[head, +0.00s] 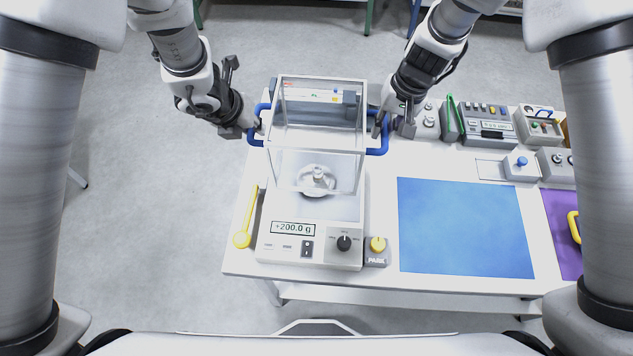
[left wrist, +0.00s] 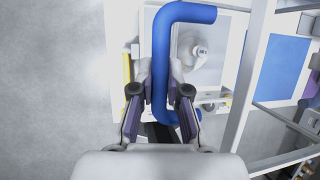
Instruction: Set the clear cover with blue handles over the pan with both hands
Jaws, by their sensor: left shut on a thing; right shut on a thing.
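The clear cover (head: 318,138) is a see-through box with pale edges and a blue handle on each side. My left gripper (head: 252,130) is shut on the left blue handle (head: 257,138); this handle (left wrist: 161,60) also runs between the fingers (left wrist: 162,92) in the left wrist view. My right gripper (head: 382,122) is shut on the right blue handle (head: 383,138). The cover appears over the rear of the balance (head: 262,226). The pan (head: 317,183), with a metal weight (head: 318,174) on it, shows near the cover's lower front edge. The exact height gap cannot be told.
The balance display (head: 293,228) reads +200.0 g. A blue mat (head: 465,226) lies on the white table. Several devices (head: 488,124) line the back right.

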